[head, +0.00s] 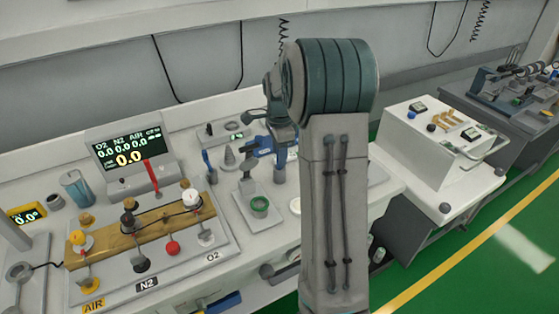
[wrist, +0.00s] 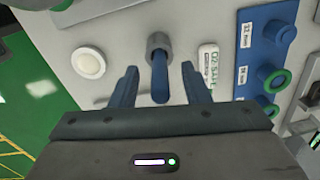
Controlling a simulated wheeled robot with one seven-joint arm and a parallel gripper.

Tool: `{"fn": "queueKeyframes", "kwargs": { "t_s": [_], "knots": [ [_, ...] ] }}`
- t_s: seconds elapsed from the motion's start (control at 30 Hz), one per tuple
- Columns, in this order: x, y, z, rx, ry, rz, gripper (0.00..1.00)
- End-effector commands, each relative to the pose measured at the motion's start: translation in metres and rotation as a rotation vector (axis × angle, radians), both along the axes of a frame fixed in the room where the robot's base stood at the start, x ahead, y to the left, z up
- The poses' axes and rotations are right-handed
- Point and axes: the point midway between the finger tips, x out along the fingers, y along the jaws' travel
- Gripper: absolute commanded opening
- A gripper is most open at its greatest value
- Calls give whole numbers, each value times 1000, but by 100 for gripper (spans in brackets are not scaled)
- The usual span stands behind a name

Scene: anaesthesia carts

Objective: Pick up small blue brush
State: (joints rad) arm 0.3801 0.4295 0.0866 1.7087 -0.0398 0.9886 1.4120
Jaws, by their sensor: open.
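The small blue brush (wrist: 160,84) shows in the wrist view as a slim blue rod. Its far end meets a grey cylindrical piece (wrist: 158,44) at the light panel. My gripper (wrist: 159,69) is open, with one blue finger on each side of the rod. Gaps show between the rod and both fingers. How deep the rod sits between them is hard to tell. In the head view my arm stands in front, and I cannot make out the gripper or this brush clearly.
In the wrist view a white round knob (wrist: 89,63) is on the left, a small white label block (wrist: 208,63) and a blue panel (wrist: 262,48) on the right. In the head view a display (head: 130,150) and a white cart (head: 432,150) flank my arm.

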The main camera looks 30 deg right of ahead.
Motion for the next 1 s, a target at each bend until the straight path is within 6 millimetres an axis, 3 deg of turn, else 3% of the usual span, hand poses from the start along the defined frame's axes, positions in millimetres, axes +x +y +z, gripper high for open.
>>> {"fn": "queueKeyframes", "kwargs": {
  "t_s": [0.2,0.43,0.6,1.0],
  "knots": [
    [0,1,-24,0,2,0,42],
    [0,1,-26,0,1,0,42],
    [0,1,-25,0,0,0,0],
    [0,1,-19,0,0,0,0]
  ]
}}
